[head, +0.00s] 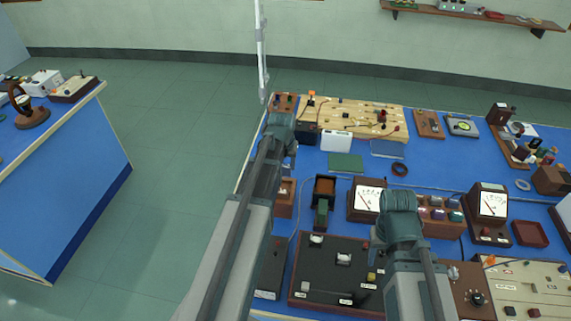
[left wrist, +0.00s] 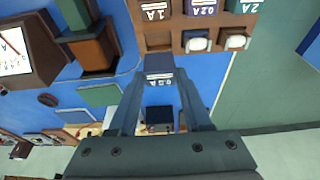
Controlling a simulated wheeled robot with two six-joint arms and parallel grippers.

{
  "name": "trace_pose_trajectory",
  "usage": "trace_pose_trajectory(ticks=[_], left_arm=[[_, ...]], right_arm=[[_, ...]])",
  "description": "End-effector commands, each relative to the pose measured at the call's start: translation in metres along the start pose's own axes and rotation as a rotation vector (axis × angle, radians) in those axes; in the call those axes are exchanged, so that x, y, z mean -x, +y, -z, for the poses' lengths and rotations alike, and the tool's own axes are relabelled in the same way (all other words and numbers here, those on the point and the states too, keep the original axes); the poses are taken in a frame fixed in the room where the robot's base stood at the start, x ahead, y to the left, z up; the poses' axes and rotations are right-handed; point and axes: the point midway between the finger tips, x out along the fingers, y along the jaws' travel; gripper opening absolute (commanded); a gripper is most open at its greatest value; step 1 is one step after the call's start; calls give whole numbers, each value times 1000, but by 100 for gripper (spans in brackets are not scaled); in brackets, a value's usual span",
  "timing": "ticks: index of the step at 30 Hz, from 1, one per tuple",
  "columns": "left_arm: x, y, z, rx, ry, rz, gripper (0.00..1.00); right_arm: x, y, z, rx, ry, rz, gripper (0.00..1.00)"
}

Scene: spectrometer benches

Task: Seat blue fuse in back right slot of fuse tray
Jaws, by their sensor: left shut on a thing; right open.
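My left gripper (left wrist: 160,85) is shut on a dark blue fuse (left wrist: 159,64) with a white label. The fuse is beside the brown fuse tray (left wrist: 176,22) in the left wrist view, close to an empty square slot (left wrist: 158,40) at the tray's corner. Two neighbouring slots hold white-topped pieces, and the other row holds labelled fuses. In the head view my left gripper (head: 282,128) hides the fuse, and my left arm partly covers the tray (head: 286,190). My right gripper (head: 400,205) is over the bench's middle, open; its fingertips are hidden.
A green and brown device (head: 322,200) and a meter (head: 367,198) stand right of the tray. A black panel (head: 325,270) lies in front. A white box (head: 336,141) and a green mat (head: 346,163) lie behind. The blue bench's left edge is close to the tray.

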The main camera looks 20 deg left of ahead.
Motion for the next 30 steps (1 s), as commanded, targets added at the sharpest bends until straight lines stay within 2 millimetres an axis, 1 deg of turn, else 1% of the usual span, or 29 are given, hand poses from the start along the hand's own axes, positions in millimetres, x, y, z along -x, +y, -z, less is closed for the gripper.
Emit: trace_pose_trajectory(ticks=[1, 30], left_arm=[[-4, 0, -1, 0, 0, 0, 0], [-57, 0, -16, 0, 0, 0, 0]], right_arm=[[-5, 0, 0, 0, 0, 0, 50], [-59, -6, 4, -1, 0, 0, 50]])
